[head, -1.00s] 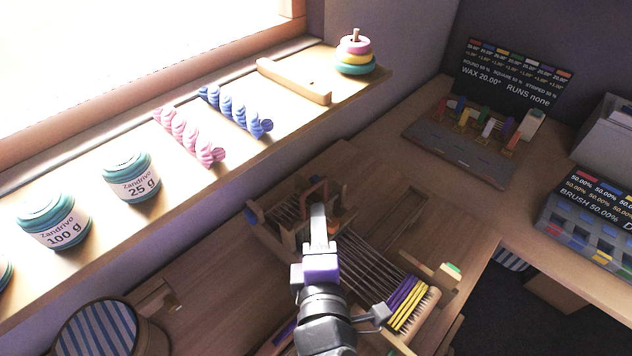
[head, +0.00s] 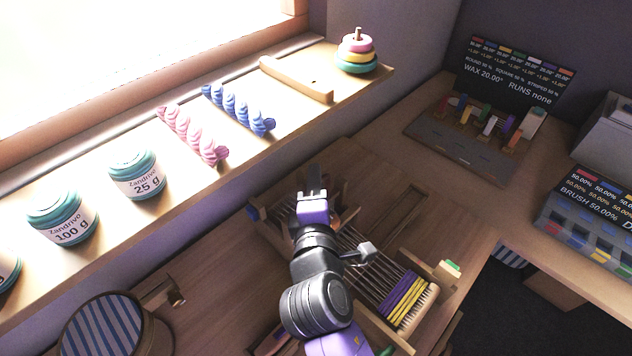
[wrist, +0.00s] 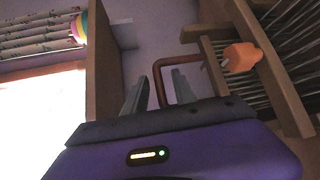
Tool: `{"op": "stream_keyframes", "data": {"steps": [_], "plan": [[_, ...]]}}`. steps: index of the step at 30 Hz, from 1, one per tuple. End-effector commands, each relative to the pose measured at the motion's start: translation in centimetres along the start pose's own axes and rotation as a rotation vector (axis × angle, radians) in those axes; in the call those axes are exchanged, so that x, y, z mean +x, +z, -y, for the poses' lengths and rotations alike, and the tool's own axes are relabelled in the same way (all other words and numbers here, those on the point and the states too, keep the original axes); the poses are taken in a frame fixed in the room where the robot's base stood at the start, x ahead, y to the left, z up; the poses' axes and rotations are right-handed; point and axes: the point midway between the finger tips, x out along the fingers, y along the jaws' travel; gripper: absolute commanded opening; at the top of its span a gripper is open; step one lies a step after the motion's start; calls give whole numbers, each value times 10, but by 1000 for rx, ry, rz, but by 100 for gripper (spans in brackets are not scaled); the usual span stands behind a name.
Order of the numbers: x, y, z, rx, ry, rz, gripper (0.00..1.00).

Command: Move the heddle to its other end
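The loom (head: 381,337) lies on the bench, with pale warp threads (head: 358,262) and a purple and yellow woven band (head: 408,297) at its lower right end. The heddle is at the loom's upper left end, mostly hidden behind my arm in the head view. In the wrist view, a brown arched handle (wrist: 176,60), seemingly the heddle's, stands ahead of the wooden slats. My gripper (wrist: 158,90) is open, its grey fingers apart, with one leg of the handle showing between them. I cannot tell whether they touch it. My gripper also shows in the head view (head: 311,180).
The window shelf (head: 250,150) beside the loom holds teal jars (head: 137,176), pink and blue twisted pieces, and a ring stack (head: 357,55). An orange knob (wrist: 241,57) is close right of my gripper. A striped round basket (head: 104,330) stands lower left.

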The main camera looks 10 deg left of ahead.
Motion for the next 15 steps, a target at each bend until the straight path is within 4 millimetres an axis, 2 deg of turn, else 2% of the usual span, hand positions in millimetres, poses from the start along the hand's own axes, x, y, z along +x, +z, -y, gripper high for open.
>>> {"op": "stream_keyframes", "data": {"steps": [3, 8, 15], "plan": [[0, 0, 0, 0, 0, 0, 31], [0, 0, 0, 0, 0, 0, 0], [0, 0, 0, 0, -1, 0, 0]]}}
